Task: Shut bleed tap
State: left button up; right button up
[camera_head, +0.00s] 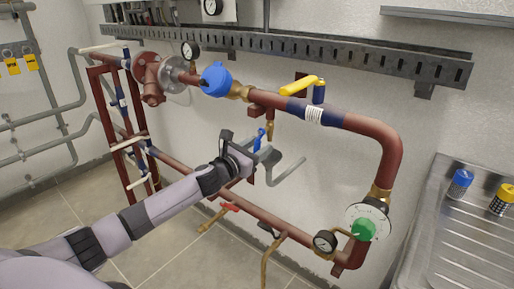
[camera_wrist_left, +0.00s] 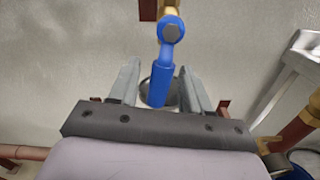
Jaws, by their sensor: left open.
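The bleed tap is a small brass valve (camera_head: 269,129) with a blue lever handle (camera_head: 258,139), hanging below the upper red-brown pipe in the head view. In the left wrist view the blue handle (camera_wrist_left: 167,72) points down the picture, from its round hub to between the fingers. My left gripper (camera_head: 254,156) is open at the handle, with one finger (camera_wrist_left: 125,83) on each side and visible gaps. I cannot tell whether either finger touches it. A dark round opening (camera_wrist_left: 151,92) shows partly behind the handle. My right gripper is not in view.
A yellow lever (camera_head: 298,86) and blue cap (camera_head: 215,79) sit on the upper pipe. A red-handled tap (camera_head: 229,207) is on the lower pipe. A steel counter (camera_head: 455,245) stands at the right edge.

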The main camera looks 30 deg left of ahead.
pick_arm(q)
grip_shut()
jog(key=shift+a, duration=0.1)
jog(key=m, duration=0.1)
jog(key=a+m, duration=0.1)
jog(key=shift+r+m, duration=0.2)
jog(key=shift+m, duration=0.2)
jog(key=shift+w+a+r+m+p, duration=0.1)
jog(key=shift+a+r+m+p, duration=0.6)
jog(key=shift+m, duration=1.5)
jog(key=shift+a+r+m+p, duration=0.3)
jog(key=shift+r+m+p, duration=0.65)
jog(key=shift+m, duration=1.25)
jog(key=shift+w+a+r+m+p, duration=0.1)
jog(key=shift+a+r+m+p, duration=0.7)
jog(key=shift+m, duration=1.4)
jog(key=shift+d+f, duration=0.2)
jog(key=shift+d, duration=0.1)
